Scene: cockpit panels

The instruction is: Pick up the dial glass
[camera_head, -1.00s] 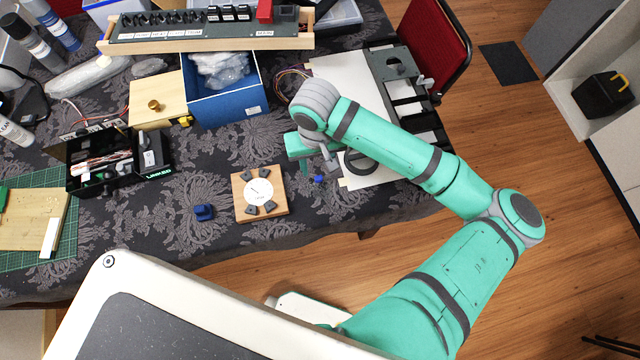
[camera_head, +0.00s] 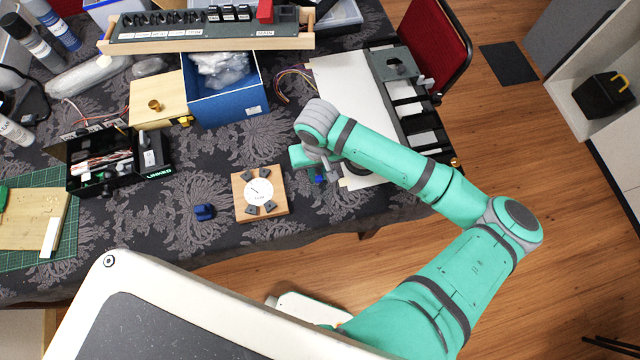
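A square wooden block (camera_head: 278,210) on the dark patterned tablecloth carries a round white dial (camera_head: 259,191) with several black clips around it. I cannot make out a clear glass on this dial. A dark round ring (camera_head: 354,170) lies on the white sheet to the right, mostly hidden behind my arm; I cannot tell whether it is the dial glass. My gripper (camera_head: 335,176) hangs at the end of the green arm, right of the wooden block and near the ring. Its fingers are small and partly hidden, so their opening and any contact are unclear.
A blue knob-like piece (camera_head: 204,212) lies left of the block. A blue box (camera_head: 225,110), a black open case (camera_head: 88,180) and a long switch rack (camera_head: 210,35) stand behind. A white sheet (camera_head: 340,85) lies right. Cloth around the block is mostly clear.

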